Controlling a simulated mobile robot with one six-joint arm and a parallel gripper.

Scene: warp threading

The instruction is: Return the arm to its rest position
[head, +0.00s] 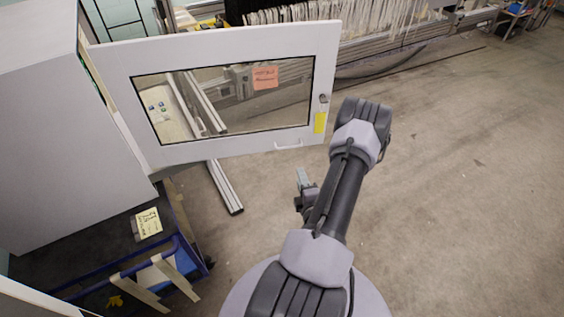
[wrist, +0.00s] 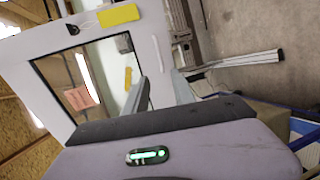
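My arm reaches up the middle of the head view and bends at the elbow. My gripper (head: 303,180) hangs left of the forearm, partly hidden by it, below the open cabinet door (head: 232,147). In the wrist view my two grey fingers (wrist: 158,88) stand apart with an empty gap between them. The door fills the upper left there (wrist: 25,50). The gripper appears clear of the door, but the exact distance is hard to tell.
The grey cabinet (head: 45,150) stands at left, above a dark cart with a blue rail (head: 120,277). The door has a window and a white handle (head: 289,145). The concrete floor (head: 470,190) at right is clear.

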